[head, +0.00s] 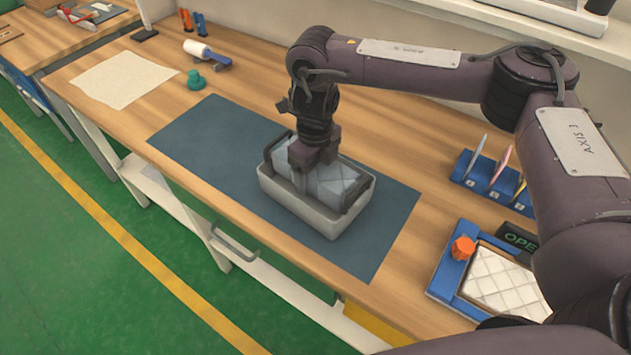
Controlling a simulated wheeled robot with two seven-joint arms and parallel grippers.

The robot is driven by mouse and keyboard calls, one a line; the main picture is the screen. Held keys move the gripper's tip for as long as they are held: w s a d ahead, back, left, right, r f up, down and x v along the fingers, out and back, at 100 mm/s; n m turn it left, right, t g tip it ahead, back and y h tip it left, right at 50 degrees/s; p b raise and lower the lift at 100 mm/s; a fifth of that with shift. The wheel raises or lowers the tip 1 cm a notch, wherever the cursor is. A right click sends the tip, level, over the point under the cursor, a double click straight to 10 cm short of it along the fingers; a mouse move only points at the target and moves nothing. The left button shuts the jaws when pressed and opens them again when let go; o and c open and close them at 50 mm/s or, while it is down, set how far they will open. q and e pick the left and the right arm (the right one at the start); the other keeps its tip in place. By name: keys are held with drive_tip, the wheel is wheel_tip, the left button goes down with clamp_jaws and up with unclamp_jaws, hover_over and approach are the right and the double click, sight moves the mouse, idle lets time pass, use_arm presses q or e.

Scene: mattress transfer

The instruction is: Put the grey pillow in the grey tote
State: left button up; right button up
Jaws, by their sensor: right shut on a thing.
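The grey tote (306,208) stands upright on the dark blue mat. It has light grey walls and a dark handle at each end. The grey pillow (338,177), bluish grey with a quilted surface, lies within the tote's walls, its top around rim height. Whether it touches the tote's floor is hidden. My right gripper (309,165) points down over the tote and is shut on the pillow near its left part. The fingertips are partly hidden by the gripper body and the pillow. My left gripper is not in view.
The blue mat (210,135) has free room on both sides of the tote. A white quilted pad (498,283) in a blue tray with an orange knob lies at the lower right. A blue rack (488,180) stands behind. A cream cloth (122,80) and green knob (196,80) lie left.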

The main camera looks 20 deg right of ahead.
drive_tip(key=shift+f, duration=1.85)
drive_tip(key=shift+f+b, duration=0.15)
drive_tip(key=shift+b, duration=0.25)
drive_tip(key=o, duration=1)
drive_tip(key=shift+o, duration=0.2)
wheel_tip(320, 180, up, 12)
drive_tip(key=shift+r+p, duration=0.2)
drive_tip(key=shift+p, duration=0.4)
